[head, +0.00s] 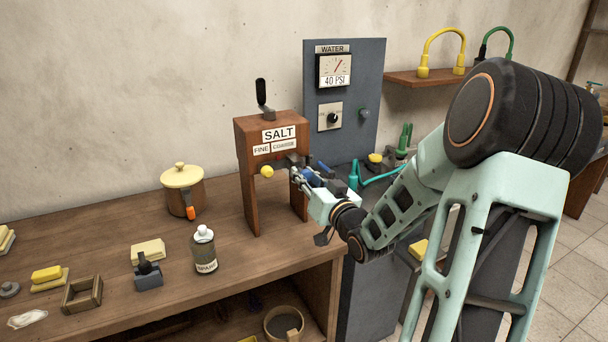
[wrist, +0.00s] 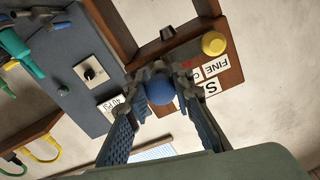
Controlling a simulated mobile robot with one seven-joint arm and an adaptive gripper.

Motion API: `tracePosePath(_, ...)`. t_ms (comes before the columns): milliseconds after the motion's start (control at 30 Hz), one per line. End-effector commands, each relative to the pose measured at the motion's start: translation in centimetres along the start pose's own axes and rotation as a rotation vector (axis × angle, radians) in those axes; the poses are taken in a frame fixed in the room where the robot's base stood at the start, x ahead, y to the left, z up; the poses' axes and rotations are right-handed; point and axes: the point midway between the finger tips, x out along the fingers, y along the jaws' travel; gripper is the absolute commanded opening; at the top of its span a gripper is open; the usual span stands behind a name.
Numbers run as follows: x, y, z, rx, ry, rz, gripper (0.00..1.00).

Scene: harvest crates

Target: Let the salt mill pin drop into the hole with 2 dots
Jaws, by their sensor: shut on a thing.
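The salt mill (head: 247,178) is a brown wooden frame on the bench, with SALT, FINE and COARSE labels and a black crank on top. It also shows in the wrist view (wrist: 207,52), turned over. A yellow knob (head: 267,171) sits on its front below the FINE label; it is also in the wrist view (wrist: 213,44). My gripper (wrist: 161,84) is shut on a round blue knob (wrist: 160,92), which looks like the pin's head, at the mill's front under COARSE. The pin's shaft, the holes and their dots are hidden or too small to make out.
A grey water panel (head: 345,70) with a gauge stands behind and right of the mill. A spice bottle (head: 205,252), a lidded pot (head: 183,190), a sponge and a small wooden box (head: 82,294) stand on the bench left of the mill. The bench front is fairly clear.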

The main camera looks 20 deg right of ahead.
Motion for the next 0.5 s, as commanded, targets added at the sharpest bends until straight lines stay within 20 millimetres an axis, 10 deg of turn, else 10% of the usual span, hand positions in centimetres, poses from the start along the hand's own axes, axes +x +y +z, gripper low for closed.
tracePosePath(500, 0.76, 0.01, 0.06, 0.000, 0.000, 0.000, 0.02)
